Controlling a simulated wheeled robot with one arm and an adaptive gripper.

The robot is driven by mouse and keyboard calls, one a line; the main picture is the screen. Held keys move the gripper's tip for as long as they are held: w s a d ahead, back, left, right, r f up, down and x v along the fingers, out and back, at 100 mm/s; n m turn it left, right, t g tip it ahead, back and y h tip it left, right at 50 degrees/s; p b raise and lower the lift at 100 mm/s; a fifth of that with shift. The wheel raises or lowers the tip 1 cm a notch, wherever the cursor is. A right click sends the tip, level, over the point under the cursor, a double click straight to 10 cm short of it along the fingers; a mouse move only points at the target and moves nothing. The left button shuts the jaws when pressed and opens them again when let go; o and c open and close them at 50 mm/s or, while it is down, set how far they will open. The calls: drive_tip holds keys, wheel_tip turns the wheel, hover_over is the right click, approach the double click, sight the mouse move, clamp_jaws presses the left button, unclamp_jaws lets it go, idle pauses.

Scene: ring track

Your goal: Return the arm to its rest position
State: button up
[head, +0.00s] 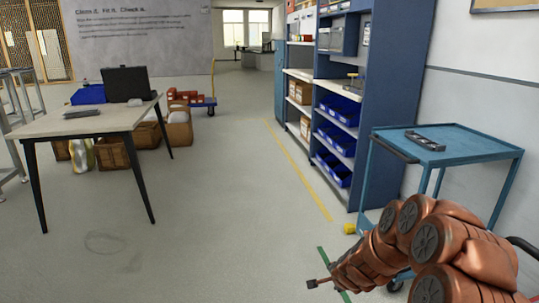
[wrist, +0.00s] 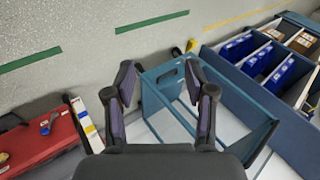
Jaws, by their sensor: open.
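My copper-coloured arm bends across the lower right of the head view, beside a blue cart (head: 462,152). In the wrist view my gripper (wrist: 159,68) has its two dark fingers spread apart, with nothing held between them. Blue framing (wrist: 258,137), apparently of a cart, shows beyond and to the right of the fingers. I cannot make out the fingers clearly in the head view.
A blue shelf unit with blue bins (head: 338,140) stands behind the cart. A table (head: 110,122) with a black case (head: 128,84) stands left, boxes under it. A red surface with tools (wrist: 45,145) lies left in the wrist view. The middle floor is clear.

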drive_tip(key=s+a+r+n+g+y+p, duration=0.2)
drive_tip(key=s+a+r+n+p, duration=0.25)
drive_tip(key=s+r, duration=0.55)
drive_tip(key=s+a+r+n+g+y+p, duration=0.2)
drive_tip(key=s+a+r+n+p, duration=0.3)
drive_tip(key=r, duration=0.8)
drive_tip(key=s+d+r+n+g+h+p, duration=0.1)
drive_tip(key=s+d+r+g+p, duration=0.1)
drive_tip(key=s+r, duration=0.4)
drive_tip(key=s+d+r+n+g+h+p, duration=0.1)
drive_tip(key=s+r+p, duration=0.4)
drive_tip(key=s, duration=0.9)
drive_tip(key=s+d+r+n+g+h+p, duration=0.1)
drive_tip(key=s+d+r+n+g+p, duration=0.1)
drive_tip(key=s+r, duration=0.6)
drive_tip(key=s+d+n+p, duration=0.1)
drive_tip(key=s+p, duration=0.1)
drive_tip(key=shift+s+d+g+h, duration=0.2)
drive_tip(key=shift+s+g+h, duration=0.1)
drive_tip(key=shift+s, duration=0.1)
drive_tip(key=shift+n, duration=0.25)
drive_tip(key=shift+c, duration=1.3)
drive_tip(key=shift+d, duration=0.1)
